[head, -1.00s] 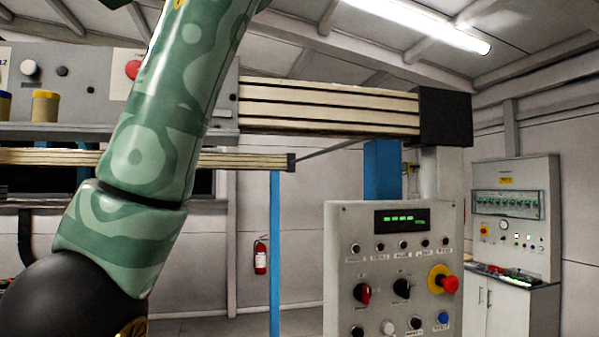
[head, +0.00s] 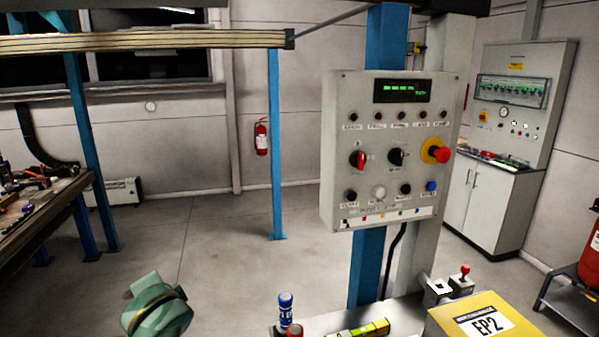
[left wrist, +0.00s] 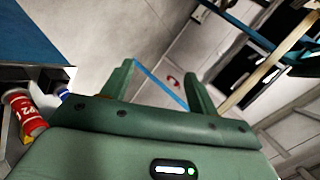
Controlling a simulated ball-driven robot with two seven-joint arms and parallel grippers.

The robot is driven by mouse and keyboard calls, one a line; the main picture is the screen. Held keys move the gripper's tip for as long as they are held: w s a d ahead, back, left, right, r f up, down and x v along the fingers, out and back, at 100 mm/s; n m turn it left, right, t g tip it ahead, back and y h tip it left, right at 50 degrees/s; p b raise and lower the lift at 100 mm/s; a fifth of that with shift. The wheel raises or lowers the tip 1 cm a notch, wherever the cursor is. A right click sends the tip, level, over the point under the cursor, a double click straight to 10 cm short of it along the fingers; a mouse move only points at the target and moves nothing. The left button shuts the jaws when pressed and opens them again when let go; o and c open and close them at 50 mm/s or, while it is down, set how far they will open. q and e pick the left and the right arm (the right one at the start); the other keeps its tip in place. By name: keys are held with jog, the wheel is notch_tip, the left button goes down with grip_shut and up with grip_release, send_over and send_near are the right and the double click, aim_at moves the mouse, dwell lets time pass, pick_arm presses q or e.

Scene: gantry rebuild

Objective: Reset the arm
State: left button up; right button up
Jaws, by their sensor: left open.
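My left gripper (left wrist: 159,76) shows in the left wrist view, its two green fingers spread apart with nothing between them. Past the fingers the pale floor and a blue post show at a slant. In the head view only a rounded green part of my arm shows at the bottom left, over the floor. The left fingers cannot be made out there. My right gripper is not in view.
A control panel (head: 345,190) stands on a blue post at centre right. Below it are a blue-capped can (head: 285,310) and a yellow EP2 box (head: 485,320). A cluttered workbench (head: 45,212) is at left. The middle floor (head: 200,235) is clear.

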pick_arm(q)
jog(key=s+a+f+n+g, duration=0.1)
jog(key=s+f, duration=0.6)
jog(key=s, duration=0.5)
jog(key=s+a+f+n+g, duration=0.1)
jog(key=s+a+f, duration=0.1)
jog(key=s+f, duration=0.8)
jog(key=s+d+f+g+h+b, duration=0.1)
jog(key=s+d+f+b, duration=0.15)
jog(key=f, duration=0.85)
jog(key=s+d+f+g+h+b, duration=0.1)
jog(key=s+f+g+h+b, duration=0.2)
jog(key=f, duration=0.8)
jog(key=s+d+f+b, duration=0.2)
jog(key=s+f, duration=0.2)
jog(key=f, duration=0.8)
jog(key=s+f+n+g+h+b, duration=0.1)
jog(key=s+f+b, duration=0.4)
jog(key=s+f, duration=1.3)
jog(key=shift+a+n+g+h, duration=0.35)
jog(key=shift+n+g, duration=0.45)
jog(key=shift+n, duration=0.3)
